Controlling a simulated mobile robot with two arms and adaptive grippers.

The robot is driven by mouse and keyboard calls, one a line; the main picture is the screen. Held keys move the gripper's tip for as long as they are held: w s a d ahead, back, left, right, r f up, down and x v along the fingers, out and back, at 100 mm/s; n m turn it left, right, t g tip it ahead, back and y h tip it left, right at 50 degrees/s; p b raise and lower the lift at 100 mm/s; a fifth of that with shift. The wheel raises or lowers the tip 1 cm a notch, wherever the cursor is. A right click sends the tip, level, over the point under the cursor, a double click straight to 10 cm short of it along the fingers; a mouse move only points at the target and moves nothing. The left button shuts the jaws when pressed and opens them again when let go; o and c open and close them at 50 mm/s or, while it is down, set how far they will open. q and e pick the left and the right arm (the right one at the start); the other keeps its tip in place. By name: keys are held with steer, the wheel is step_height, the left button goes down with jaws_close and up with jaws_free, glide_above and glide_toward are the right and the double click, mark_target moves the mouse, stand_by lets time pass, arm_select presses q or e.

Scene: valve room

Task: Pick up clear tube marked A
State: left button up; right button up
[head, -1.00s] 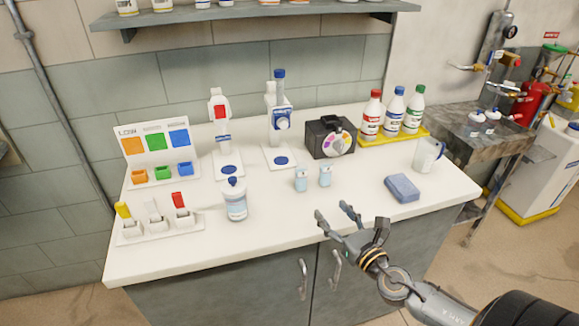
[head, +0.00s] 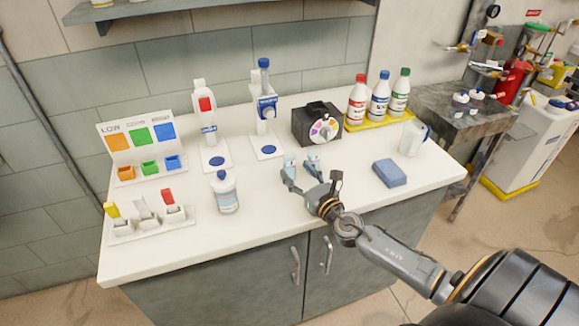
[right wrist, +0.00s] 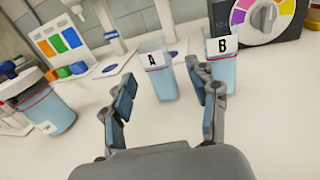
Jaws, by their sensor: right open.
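The clear tube marked A (right wrist: 163,78), squarish with pale blue liquid and a red line, stands upright on the white counter. The similar tube marked B (right wrist: 223,72) stands just right of it. In the head view tube A (head: 291,162) is the left of the pair, its lower part partly hidden by my fingers. My right gripper (head: 301,173) is open and empty, low in front of the tubes. In the right wrist view its fingers (right wrist: 160,90) point at tube A, the right fingertip near the gap between A and B. My left gripper is not in view.
A black dial box (head: 317,126) stands behind the tubes. The front counter strip is clear.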

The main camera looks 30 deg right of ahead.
mark_target(293, 166)
steer(key=w, duration=0.4)
steer(key=shift+w+r, duration=0.2)
steer(key=shift+w, duration=0.1)
steer(key=shift+s, duration=0.1)
steer(key=shift+c, duration=0.3)
steer(key=c, duration=1.1)
jaws_close()
steer(key=shift+r+p, duration=0.1)
steer(key=shift+p, duration=0.2)
